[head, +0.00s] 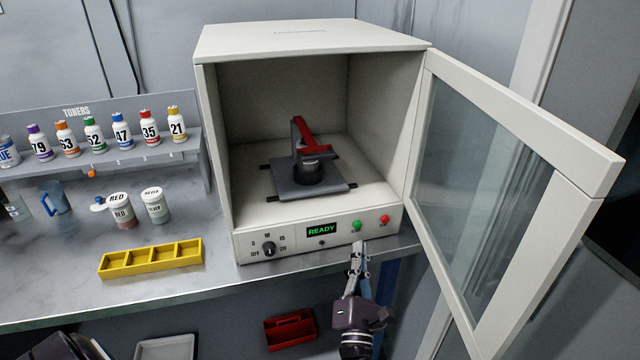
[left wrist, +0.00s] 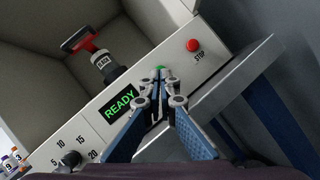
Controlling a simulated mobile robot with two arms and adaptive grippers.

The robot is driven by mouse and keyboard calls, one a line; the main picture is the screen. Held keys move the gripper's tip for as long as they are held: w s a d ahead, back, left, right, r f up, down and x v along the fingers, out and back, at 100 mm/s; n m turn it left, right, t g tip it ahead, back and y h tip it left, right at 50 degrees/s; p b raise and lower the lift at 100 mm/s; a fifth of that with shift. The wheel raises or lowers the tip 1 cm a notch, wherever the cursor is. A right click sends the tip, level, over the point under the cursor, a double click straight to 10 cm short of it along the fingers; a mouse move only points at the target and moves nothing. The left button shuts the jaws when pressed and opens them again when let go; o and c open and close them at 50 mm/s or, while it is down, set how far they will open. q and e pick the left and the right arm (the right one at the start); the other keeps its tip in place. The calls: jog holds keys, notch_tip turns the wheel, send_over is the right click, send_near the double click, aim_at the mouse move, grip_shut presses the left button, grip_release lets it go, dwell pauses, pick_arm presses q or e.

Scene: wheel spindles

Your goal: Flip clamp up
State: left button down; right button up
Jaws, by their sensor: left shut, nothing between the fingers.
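The clamp, with a red handle (head: 307,135), stands on a dark grey plate (head: 335,190) inside the open white machine. In the head view the red handle slants from upper left down to the right above a small dark, round container (head: 309,171). My left gripper (head: 358,246) is shut and empty, outside the machine, just below the green button (head: 356,226). In the left wrist view its fingertips (left wrist: 164,76) almost cover that button. My right gripper is not seen.
The machine's glass door (head: 480,170) is swung open to the right. Its front panel has a READY display (head: 321,231), a dial (head: 268,249) and a red stop button (head: 384,219). A yellow tray (head: 150,258) and jars lie to the left.

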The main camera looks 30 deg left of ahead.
pick_arm(q)
jog(key=s+a+r+n+g+y, duration=0.1)
jog(key=a+r+n+y, duration=0.1)
jog(key=n, duration=0.2)
jog(key=s+a+r+n+g+y, duration=0.1)
jog(key=a+r+n+g+y, duration=0.1)
jog(key=r+n, duration=0.1)
jog(key=s+a+r+n+g+y, duration=0.1)
jog(key=a+r+n+y, duration=0.1)
jog(key=n, duration=0.3)
jog(key=shift+s+r+g+y+b, duration=0.3)
jog(key=shift+s+r+y, duration=0.05)
jog(key=shift+r+y, duration=0.3)
jog(key=p+x, duration=0.4)
jog(key=x, duration=0.5)
jog(key=shift+r, duration=0.2)
jog(key=r+p, duration=0.2)
jog(key=shift+w+a+r+p, duration=0.2)
jog(key=shift+w+r+p, duration=0.05)
jog(key=shift+r+p, duration=0.15)
jog(key=shift+s+d+r+p, duration=0.2)
jog(key=shift+r+p, duration=0.1)
jog(key=shift+r, duration=0.25)
jog(key=shift+w+f, duration=0.1)
